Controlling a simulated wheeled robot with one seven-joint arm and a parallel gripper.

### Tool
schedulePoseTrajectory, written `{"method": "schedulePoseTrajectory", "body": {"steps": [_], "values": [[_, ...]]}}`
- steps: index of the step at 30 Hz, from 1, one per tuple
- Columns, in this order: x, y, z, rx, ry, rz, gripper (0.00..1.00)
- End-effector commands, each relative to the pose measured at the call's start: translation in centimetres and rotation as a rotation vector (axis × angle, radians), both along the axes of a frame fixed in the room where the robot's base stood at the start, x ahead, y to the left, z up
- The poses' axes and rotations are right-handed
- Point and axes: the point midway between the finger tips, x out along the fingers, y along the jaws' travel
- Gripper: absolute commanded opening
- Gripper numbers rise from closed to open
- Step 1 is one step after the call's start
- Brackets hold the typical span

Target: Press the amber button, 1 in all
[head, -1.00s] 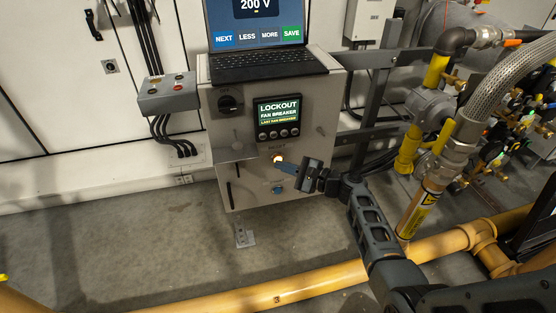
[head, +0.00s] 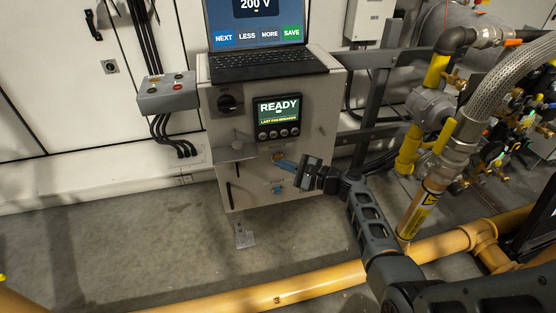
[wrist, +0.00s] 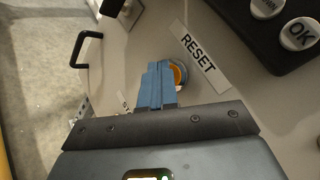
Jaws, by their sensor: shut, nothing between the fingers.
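The amber button (wrist: 180,76) sits in a pale ring beside the RESET label in the wrist view, partly hidden by my blue fingers. In the head view the amber button (head: 278,156) is on the front of the grey cabinet, below the display, and looks unlit. My gripper (head: 278,161) is shut and empty, its fingertips at the button. In the wrist view my gripper (wrist: 160,68) overlaps the button's left side; I cannot tell whether it touches. The display (head: 279,115) reads READY.
A blue button (head: 277,189) lies below the amber one. A laptop (head: 266,60) stands on the cabinet (head: 310,190). A grey box with buttons (head: 167,95) is to the left. A yellow pipe (head: 300,287) crosses the floor in front; hoses and valves fill the right.

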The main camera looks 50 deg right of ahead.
Motion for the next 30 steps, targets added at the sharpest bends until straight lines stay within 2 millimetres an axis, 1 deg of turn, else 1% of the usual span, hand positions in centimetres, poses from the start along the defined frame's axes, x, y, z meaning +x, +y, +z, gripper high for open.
{"method": "schedulePoseTrajectory", "body": {"steps": [11, 22, 30], "values": [[-0.1, 0.0, 0.1, 0.000, 0.000, -0.001, 0.00], [-1.4, 1.0, 0.1, -0.001, 0.001, 0.000, 0.00], [-1.5, 1.0, 0.0, -0.001, 0.000, 0.000, 0.00]]}}
